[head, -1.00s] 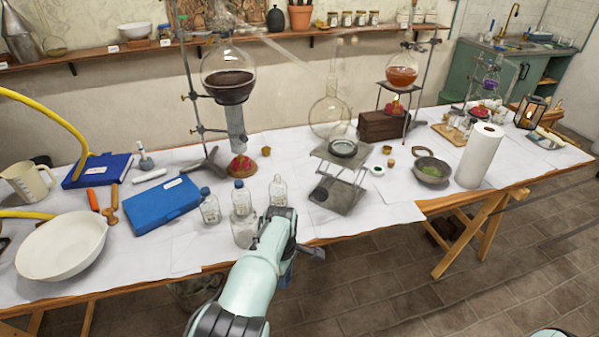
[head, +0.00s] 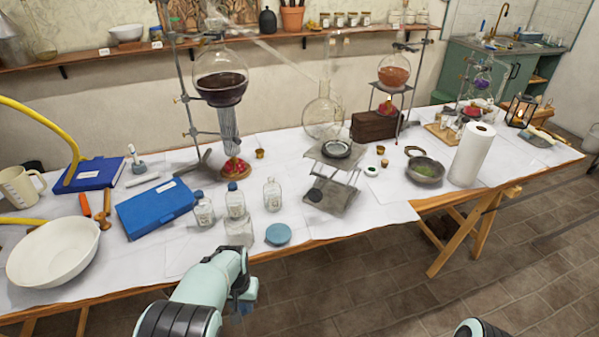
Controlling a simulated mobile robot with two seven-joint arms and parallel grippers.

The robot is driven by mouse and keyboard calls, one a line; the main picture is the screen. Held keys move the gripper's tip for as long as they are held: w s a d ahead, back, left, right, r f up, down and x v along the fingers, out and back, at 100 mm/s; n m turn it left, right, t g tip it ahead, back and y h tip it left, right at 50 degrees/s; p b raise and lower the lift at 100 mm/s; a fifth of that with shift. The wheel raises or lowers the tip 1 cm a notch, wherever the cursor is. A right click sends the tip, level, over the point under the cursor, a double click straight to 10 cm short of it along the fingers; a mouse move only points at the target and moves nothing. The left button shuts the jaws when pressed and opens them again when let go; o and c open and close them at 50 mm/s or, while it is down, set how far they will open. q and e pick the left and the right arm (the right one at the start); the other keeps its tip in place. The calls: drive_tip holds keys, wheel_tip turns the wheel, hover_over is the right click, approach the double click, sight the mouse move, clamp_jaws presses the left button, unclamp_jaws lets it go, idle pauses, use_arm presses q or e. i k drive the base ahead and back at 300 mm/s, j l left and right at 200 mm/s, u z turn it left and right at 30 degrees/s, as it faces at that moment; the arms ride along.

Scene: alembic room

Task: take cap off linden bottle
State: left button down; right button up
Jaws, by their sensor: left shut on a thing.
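Three small clear bottles stand at the front of the table: one with a blue cap (head: 203,210), another blue-capped one (head: 236,202), and one whose neck shows no coloured cap (head: 272,196). Their labels are too small to read, so I cannot tell which is linden. A wide clear jar (head: 239,233) stands in front of the middle bottle. A round teal lid (head: 278,234) lies flat on the table right of it. My left gripper (head: 244,304) is off the table's front edge, apart from the bottles. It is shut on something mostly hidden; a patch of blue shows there. My right gripper is out of view.
A blue box (head: 156,207) and a white bowl (head: 54,252) are to the left. A metal stand (head: 335,195) is to the right, and a flask of dark liquid (head: 220,85) hangs behind the bottles. White paper right of the lid is clear.

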sight(272, 191)
drive_tip(key=i+z, duration=0.2)
drive_tip(key=z, duration=0.2)
drive_tip(key=i+z, duration=0.25)
drive_tip(key=z, duration=0.15)
